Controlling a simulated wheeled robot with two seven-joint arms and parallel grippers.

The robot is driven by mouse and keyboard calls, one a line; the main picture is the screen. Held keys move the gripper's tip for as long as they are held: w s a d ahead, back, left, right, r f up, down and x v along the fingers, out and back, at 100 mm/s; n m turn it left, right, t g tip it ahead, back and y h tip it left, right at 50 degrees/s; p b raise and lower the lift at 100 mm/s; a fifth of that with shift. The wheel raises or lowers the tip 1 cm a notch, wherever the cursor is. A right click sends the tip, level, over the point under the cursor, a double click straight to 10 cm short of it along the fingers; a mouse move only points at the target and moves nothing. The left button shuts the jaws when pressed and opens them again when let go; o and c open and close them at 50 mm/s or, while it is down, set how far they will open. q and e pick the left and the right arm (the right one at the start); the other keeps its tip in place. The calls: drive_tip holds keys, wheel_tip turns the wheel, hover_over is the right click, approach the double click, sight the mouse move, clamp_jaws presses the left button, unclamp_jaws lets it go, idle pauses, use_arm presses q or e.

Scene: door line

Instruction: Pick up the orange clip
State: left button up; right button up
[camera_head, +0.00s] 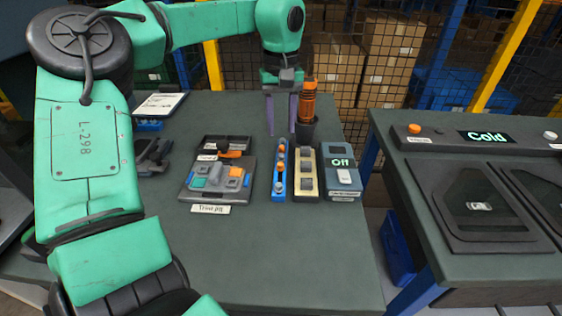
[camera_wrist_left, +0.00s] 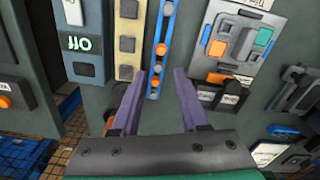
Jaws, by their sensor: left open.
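Small orange clips sit on a narrow blue rail (camera_head: 277,196), the upper one (camera_head: 281,149) nearer the gripper and another (camera_head: 280,167) below it. The rail (camera_wrist_left: 164,28) also shows in the left wrist view, with one orange clip (camera_wrist_left: 161,49) just beyond the fingertips and another (camera_wrist_left: 155,82) in line with the gap between them. My left gripper (camera_head: 282,131) has purple fingers, pointing down at the far end of the rail. It is open and empty (camera_wrist_left: 160,74). Which orange piece the task means is unclear. My right gripper is out of view.
An orange-handled tool (camera_head: 307,100) stands in a dark cup close beside the left gripper. A cream rail (camera_head: 296,193) and a box reading "Off" (camera_head: 342,161) lie right of the blue rail, a trim jig (camera_head: 244,190) left. The front of the table (camera_head: 270,255) is clear.

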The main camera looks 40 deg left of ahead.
sight(280, 164)
use_arm(q)
drive_tip(key=f, duration=0.3)
drive_tip(key=f+p, duration=0.1)
drive_tip(key=f, duration=0.6)
drive_tip(key=shift+s+f, duration=0.25)
drive_tip(key=shift+s, duration=0.05)
drive_tip(key=shift+w+f, duration=0.1)
drive_tip(key=shift+w, duration=0.05)
clamp_jaws()
